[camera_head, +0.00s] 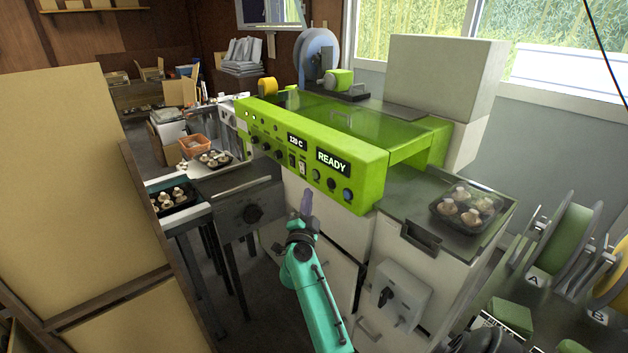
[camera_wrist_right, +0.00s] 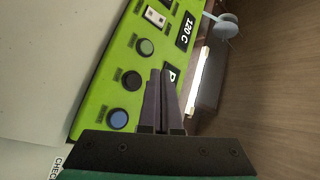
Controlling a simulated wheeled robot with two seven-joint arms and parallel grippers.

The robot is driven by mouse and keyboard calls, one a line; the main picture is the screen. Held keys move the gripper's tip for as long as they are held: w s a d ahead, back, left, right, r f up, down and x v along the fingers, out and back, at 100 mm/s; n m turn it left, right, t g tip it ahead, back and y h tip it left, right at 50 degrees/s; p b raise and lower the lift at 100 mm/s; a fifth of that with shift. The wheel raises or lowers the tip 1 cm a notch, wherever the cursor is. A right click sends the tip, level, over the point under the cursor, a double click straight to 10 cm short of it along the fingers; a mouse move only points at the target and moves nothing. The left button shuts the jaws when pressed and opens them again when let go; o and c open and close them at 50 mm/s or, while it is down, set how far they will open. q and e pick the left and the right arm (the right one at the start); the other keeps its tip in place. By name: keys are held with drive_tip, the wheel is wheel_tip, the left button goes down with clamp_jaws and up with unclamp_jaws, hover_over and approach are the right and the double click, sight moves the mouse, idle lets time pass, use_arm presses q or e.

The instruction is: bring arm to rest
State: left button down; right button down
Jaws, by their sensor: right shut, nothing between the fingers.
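My right arm (camera_head: 306,285) is teal and reaches up from the bottom middle of the head view. Its right gripper (camera_head: 306,196) is shut and empty, pointing up in front of the green machine (camera_head: 374,180). In the right wrist view the shut fingers (camera_wrist_right: 163,80) appear in front of the machine's panel of knobs. I cannot tell whether they touch the panel. The machine's displays read "120 C" and "READY". My left gripper is not in view.
A black tray of mushrooms (camera_head: 440,212) sits on the right-hand surface. More mushroom trays (camera_head: 157,211) stand at the left. Reels (camera_head: 562,236) are at the right. A tan panel (camera_head: 60,170) blocks the left side. A switch box (camera_head: 402,296) sticks out below the right surface.

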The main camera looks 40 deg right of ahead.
drive_tip(key=a+f+n+t+y, duration=0.1)
drive_tip(key=a+f+n+y, duration=0.45)
drive_tip(key=f, duration=0.45)
drive_tip(key=a+f+n+t+y, duration=0.1)
drive_tip(key=a+f+n+y, duration=0.4)
drive_tip(key=f, duration=0.6)
drive_tip(key=s+a+f+n+g+y, duration=0.35)
drive_tip(key=s+f+n, duration=0.35)
drive_tip(key=f, duration=0.6)
drive_tip(key=s+a+f+n+g+y+p, duration=0.1)
drive_tip(key=s+a+f+n+g, duration=0.15)
drive_tip(key=s+f, duration=0.6)
drive_tip(key=s+a+f+n+g+y, duration=0.1)
drive_tip(key=s+f+g, duration=0.4)
drive_tip(key=s, duration=0.7)
drive_tip(key=s+f+n+g, duration=0.1)
drive_tip(key=s+f+g, duration=0.1)
drive_tip(key=s, duration=0.7)
drive_tip(key=s+d+f+n+g+h, duration=0.1)
drive_tip(key=s+f, duration=0.3)
drive_tip(key=s, duration=0.5)
drive_tip(key=shift+d+g, duration=0.25)
drive_tip(key=shift+g, duration=0.25)
drive_tip(key=shift+s, duration=0.1)
